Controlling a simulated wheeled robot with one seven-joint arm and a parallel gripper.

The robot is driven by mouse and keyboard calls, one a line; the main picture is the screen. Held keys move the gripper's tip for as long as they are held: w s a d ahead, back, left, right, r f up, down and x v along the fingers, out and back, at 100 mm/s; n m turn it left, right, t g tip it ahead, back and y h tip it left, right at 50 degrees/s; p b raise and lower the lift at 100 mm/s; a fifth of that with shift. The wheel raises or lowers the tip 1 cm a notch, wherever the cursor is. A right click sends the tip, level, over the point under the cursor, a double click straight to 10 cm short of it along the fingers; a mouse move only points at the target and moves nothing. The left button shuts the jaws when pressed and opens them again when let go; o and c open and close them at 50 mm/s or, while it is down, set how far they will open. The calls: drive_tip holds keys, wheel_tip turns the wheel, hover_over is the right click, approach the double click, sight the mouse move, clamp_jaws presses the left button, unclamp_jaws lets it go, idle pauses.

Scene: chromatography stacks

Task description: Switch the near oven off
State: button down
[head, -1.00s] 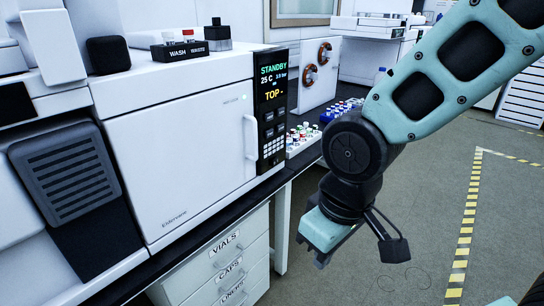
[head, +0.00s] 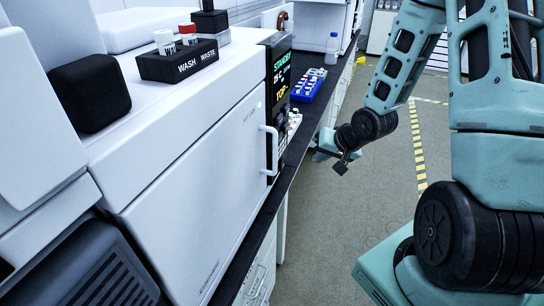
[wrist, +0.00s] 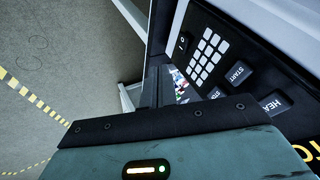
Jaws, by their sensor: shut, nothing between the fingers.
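The near oven (head: 185,175) is a white box with a closed door and a vertical handle (head: 270,150) in the head view. Its narrow dark panel (head: 280,75) is seen edge-on, with a green STANDBY and a yellow TOP readout. In the wrist view the panel is close and tilted, with a white keypad (wrist: 207,55), a START button (wrist: 238,73), a HEAT button (wrist: 271,104) and a small key with white markings (wrist: 183,43). My gripper (head: 321,156) is shut and empty, to the right of the panel; contact cannot be told.
A black wash and waste holder (head: 180,64) and a black cube (head: 90,97) stand on top of the oven. A blue vial rack (head: 308,86) sits on the bench beyond. The grey floor (head: 385,200) with yellow-black tape is open on the right.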

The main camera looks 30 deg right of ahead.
sight(281, 165)
drive_tip(key=shift+w+d, duration=0.15)
drive_tip(key=shift+w, duration=0.05)
drive_tip(key=w+a+f+p, duration=0.1)
drive_tip(key=w+a+f, duration=0.3)
drive_tip(key=w+f, duration=0.4)
drive_tip(key=shift+w+p, duration=0.3)
drive_tip(key=shift+p, duration=0.05)
drive_tip(key=shift+a, duration=0.1)
idle(0.4)
